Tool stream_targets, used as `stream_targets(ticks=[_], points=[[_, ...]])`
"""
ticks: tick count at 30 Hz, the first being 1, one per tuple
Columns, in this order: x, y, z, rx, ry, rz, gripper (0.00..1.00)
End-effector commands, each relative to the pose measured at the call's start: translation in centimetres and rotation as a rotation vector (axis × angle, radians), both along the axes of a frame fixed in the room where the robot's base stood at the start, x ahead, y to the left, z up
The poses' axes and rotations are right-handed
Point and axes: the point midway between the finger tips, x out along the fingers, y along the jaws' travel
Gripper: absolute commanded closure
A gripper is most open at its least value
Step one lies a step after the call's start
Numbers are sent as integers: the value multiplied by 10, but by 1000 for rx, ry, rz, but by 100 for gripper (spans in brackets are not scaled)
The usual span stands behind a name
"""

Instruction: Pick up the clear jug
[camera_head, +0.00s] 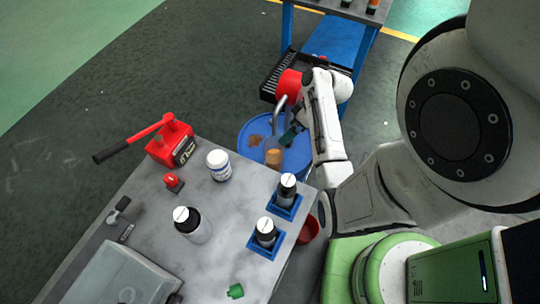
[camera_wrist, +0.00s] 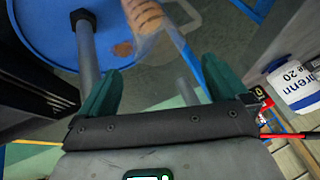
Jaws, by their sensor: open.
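The clear jug (camera_head: 273,153) shows in the head view as a small see-through vessel with a brownish tint, over the blue drum (camera_head: 247,130) beyond the table's far edge. In the wrist view the jug (camera_wrist: 150,20) is at the top centre, partly cut off by the frame edge. My gripper (camera_head: 290,136) is just above and right of the jug in the head view. In the wrist view its two green fingers (camera_wrist: 161,72) are spread apart, with the jug ahead of the gap and nothing held. I cannot tell whether the jug rests on the drum.
A grey pipe (camera_wrist: 88,55) rises from the drum beside the left finger. The grey table (camera_head: 215,205) holds a white labelled jar (camera_head: 218,165), capped bottles and a red tool (camera_head: 172,142). A red bucket (camera_head: 309,229) stands by its right edge. Open floor lies left.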

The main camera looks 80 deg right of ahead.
Motion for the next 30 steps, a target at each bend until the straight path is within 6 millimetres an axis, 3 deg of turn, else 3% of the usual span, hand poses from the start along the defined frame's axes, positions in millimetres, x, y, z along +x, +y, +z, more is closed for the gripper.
stream_targets(ticks=[3, 11, 21, 30], points=[[9, 3, -15, 1, 0, 2, 0], [18, 6, -31, 1, 1, 2, 0], [40, 14, -71, 0, 1, 1, 0], [43, 15, -75, -2, 1, 0, 0]])
